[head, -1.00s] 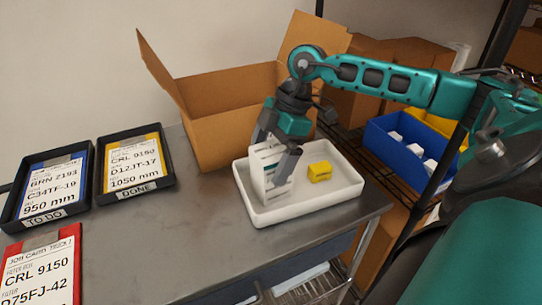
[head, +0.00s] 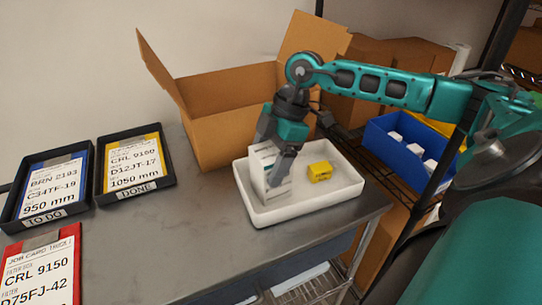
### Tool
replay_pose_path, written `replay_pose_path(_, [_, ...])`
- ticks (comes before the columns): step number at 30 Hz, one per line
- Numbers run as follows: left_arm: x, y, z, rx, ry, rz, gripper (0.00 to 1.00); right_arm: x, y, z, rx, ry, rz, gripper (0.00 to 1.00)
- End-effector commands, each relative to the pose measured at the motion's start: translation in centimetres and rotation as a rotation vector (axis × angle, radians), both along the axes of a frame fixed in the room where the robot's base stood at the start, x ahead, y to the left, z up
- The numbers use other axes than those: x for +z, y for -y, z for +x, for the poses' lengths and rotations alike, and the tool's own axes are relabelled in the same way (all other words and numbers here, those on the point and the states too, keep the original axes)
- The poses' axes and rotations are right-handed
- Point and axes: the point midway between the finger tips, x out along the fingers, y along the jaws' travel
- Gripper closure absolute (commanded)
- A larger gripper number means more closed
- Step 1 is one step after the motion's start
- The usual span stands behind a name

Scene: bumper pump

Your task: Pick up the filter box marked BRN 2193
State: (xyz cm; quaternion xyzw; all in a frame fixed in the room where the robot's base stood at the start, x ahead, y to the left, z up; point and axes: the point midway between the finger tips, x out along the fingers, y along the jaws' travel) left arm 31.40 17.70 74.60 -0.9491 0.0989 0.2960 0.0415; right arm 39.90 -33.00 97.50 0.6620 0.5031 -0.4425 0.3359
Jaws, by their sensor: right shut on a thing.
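A white filter box (head: 264,172) with dark print and a green mark stands in the white tray (head: 315,210). Its print is too small to read, so I cannot tell whether it says BRN 2193. My right gripper (head: 272,170) is shut on the white box from above, with one finger in front of its near side. The box still appears to be in the tray. The job card (head: 52,190) in the TO DO holder reads BRN 2193, C34TF-19, 950 mm. My left gripper is not in view.
A yellow block (head: 319,171) lies in the tray, right of the box. An open cardboard box (head: 225,110) stands behind. A DONE holder (head: 135,187) and a red job card holder (head: 42,270) lie left. A blue bin (head: 400,150) is right. The middle of the table is clear.

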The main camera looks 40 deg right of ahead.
Motion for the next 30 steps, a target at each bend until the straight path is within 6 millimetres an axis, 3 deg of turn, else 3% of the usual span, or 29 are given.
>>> replay_pose_path(3, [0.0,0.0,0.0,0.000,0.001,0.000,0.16,0.0,0.0,0.0,0.000,0.001,0.000,0.72])
replay_pose_path(11, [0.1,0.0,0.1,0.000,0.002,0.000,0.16,0.2,0.0,0.1,0.000,0.003,0.000,0.72])
replay_pose_path(17, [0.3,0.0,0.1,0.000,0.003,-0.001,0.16,1.6,0.0,0.1,0.000,0.007,0.000,0.72])
replay_pose_path(23, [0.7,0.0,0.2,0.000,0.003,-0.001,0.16,5.1,0.0,0.2,0.000,0.009,0.001,0.72])
replay_pose_path(30, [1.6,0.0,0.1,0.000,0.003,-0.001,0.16,11.4,-0.1,0.2,0.000,0.012,0.003,0.72])
